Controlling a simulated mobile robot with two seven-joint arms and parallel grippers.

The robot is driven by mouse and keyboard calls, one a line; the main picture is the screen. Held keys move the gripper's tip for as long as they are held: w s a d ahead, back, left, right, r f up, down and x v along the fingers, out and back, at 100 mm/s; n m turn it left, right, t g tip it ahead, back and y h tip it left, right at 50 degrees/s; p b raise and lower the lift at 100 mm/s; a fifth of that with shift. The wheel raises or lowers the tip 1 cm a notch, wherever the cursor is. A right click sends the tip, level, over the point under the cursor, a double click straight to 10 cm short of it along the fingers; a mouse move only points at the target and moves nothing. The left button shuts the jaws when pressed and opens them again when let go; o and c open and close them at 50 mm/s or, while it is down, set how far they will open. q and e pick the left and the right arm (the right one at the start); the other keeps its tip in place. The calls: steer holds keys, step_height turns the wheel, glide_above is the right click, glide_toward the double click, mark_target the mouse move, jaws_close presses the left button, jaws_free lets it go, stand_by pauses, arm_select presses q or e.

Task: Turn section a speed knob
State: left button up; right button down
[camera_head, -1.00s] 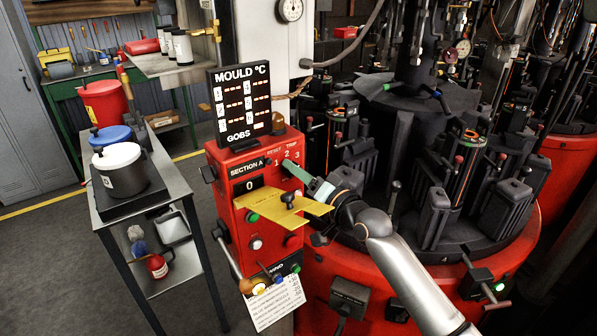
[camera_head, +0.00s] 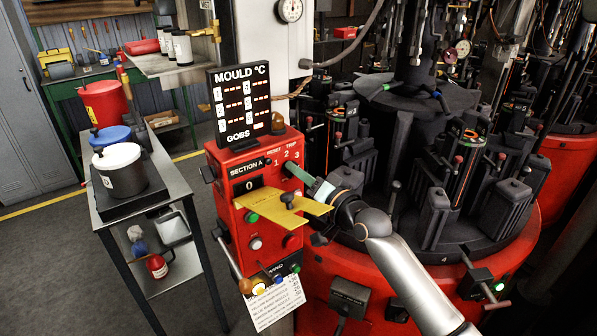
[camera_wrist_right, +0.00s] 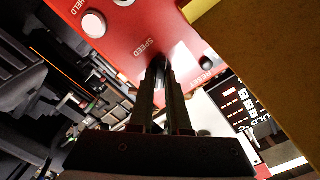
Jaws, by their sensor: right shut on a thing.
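The red section A box (camera_head: 255,215) stands in the middle of the head view, with SECTION A, RESET and TRIP lettering and a display reading 0. My right gripper (camera_head: 290,168) reaches its front face from the right. In the right wrist view its two dark fingers (camera_wrist_right: 158,68) are close together beside the SPEED lettering, touching or almost touching the red panel. They are shut on the speed knob, which is mostly hidden between them. How far the knob is turned cannot be seen. My left gripper is not in view.
A yellow plate (camera_head: 262,203) with a black knob juts out below the gripper. The mould display (camera_head: 240,103) stands on top of the box. The mould carousel (camera_head: 440,240) fills the right. A steel cart (camera_head: 185,175) with pots is at left, with open floor beyond it.

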steer(key=shift+n, duration=0.3)
steer(key=shift+s+a+r+n, duration=0.1)
steer(key=shift+n, duration=1.9)
steer(key=shift+a+r+n, duration=0.1)
steer(key=shift+n, duration=1.9)
steer(key=c, duration=0.9)
jaws_free()
steer(key=shift+d, duration=0.15)
